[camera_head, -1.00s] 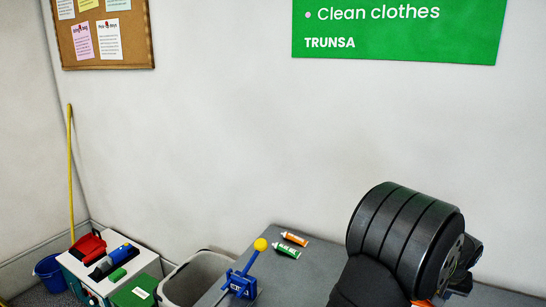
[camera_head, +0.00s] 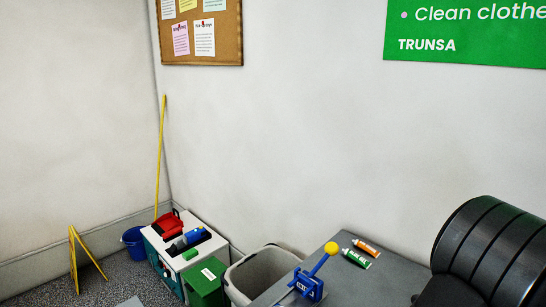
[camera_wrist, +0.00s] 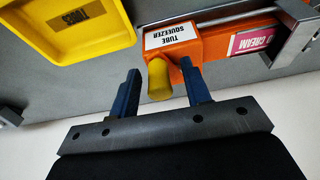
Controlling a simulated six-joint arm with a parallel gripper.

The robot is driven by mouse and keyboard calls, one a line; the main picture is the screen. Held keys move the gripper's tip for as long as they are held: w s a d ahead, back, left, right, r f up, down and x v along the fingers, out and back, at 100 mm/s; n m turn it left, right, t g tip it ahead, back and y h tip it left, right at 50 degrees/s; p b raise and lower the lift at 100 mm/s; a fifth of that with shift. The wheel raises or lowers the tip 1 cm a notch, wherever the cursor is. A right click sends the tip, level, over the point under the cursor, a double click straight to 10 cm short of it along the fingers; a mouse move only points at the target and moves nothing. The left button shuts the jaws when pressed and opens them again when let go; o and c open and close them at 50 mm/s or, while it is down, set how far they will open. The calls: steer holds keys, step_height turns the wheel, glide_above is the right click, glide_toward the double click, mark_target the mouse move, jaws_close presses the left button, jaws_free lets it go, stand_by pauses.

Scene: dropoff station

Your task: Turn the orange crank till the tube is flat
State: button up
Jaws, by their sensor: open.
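In the wrist view, an orange tube squeezer (camera_wrist: 180,45) with a "TUBE SQUEEZER" label lies ahead of my gripper (camera_wrist: 161,76). A yellow knob (camera_wrist: 159,85) on its near side sits between my two open blue fingers. The fingers are apart and no grip on the knob shows. The orange crank arm is mostly hidden behind the knob and the right finger. A tube with a pink "CREAM" label (camera_wrist: 250,42) is to the right, partly covered by a metal bracket (camera_wrist: 296,38). I cannot tell how flat it is. The squeezer is not visible in the head view.
A yellow tray (camera_wrist: 68,53) lies left of the squeezer. In the head view, a blue clamp with a yellow-knobbed lever (camera_head: 309,285) and two small tubes (camera_head: 361,252) are on the grey table (camera_head: 345,285). A grey bin (camera_head: 262,268) stands left of it. My dark arm fills the lower right.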

steer(key=shift+r, duration=0.1)
steer(key=shift+r, duration=2.9)
steer(key=f, duration=0.6)
steer(key=shift+s+d, duration=0.1)
steer(key=shift+d, duration=0.55)
